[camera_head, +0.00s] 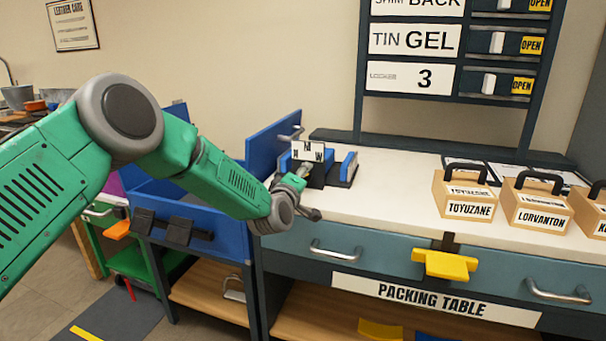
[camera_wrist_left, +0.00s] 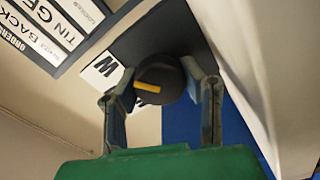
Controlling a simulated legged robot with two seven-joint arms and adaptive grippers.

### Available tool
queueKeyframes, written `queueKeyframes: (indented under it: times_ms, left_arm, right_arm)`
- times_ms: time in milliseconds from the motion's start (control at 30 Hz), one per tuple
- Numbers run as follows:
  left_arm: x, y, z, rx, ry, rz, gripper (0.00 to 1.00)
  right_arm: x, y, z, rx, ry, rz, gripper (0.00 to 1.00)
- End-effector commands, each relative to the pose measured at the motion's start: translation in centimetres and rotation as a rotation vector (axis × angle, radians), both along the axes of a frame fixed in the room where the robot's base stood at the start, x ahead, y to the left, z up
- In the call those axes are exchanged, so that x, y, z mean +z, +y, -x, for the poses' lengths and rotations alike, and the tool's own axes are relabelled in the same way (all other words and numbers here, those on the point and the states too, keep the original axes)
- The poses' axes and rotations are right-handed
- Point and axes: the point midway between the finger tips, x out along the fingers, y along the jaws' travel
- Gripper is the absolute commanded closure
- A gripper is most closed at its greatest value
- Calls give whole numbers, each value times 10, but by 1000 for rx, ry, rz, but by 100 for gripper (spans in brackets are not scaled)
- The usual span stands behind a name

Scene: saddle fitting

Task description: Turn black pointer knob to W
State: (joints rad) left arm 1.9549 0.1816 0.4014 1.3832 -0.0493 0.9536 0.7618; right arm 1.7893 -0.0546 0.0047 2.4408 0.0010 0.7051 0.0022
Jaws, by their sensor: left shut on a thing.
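The black pointer knob (camera_wrist_left: 160,78) is a round dark knob with a yellow pointer mark, in the left wrist view. The mark points to the picture's left, roughly toward the side where the white W label (camera_wrist_left: 103,70) sits. My left gripper (camera_wrist_left: 158,82) has one finger on each side of the knob and is shut on it. In the head view my left gripper (camera_head: 298,178) is at the small lettered plate (camera_head: 308,151), where a W shows at the right. The knob is hidden there behind my gripper. My right gripper is not in view.
The knob's unit stands at the left end of the white packing table (camera_head: 390,190). A blue-walled bin (camera_head: 210,235) is left of it. Labelled boxes with black handles, such as TOYUZANE (camera_head: 466,199), stand to the right. A rack of labelled slots (camera_head: 450,60) rises behind.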

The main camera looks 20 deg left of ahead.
Motion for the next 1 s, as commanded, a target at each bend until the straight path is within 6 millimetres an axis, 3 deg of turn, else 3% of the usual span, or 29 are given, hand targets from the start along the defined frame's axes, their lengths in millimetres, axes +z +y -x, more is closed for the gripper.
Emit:
queueKeyframes:
  times_ms: [300,833,867,900,933,1000]
  left_arm:
    - [-9,-3,3,-7,14,-120,93]
    - [-11,-4,3,-9,16,-143,93]
    - [-11,-4,3,-9,16,-143,61]
    - [-11,-4,3,-9,16,-143,47]
    - [-11,-3,3,-8,15,-143,42]
    - [-9,-3,2,-7,13,-143,42]
  right_arm:
    - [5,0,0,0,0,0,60]
    - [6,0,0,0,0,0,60]
    - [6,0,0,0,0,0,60]
    - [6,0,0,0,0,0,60]
    - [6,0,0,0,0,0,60]
    - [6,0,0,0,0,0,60]
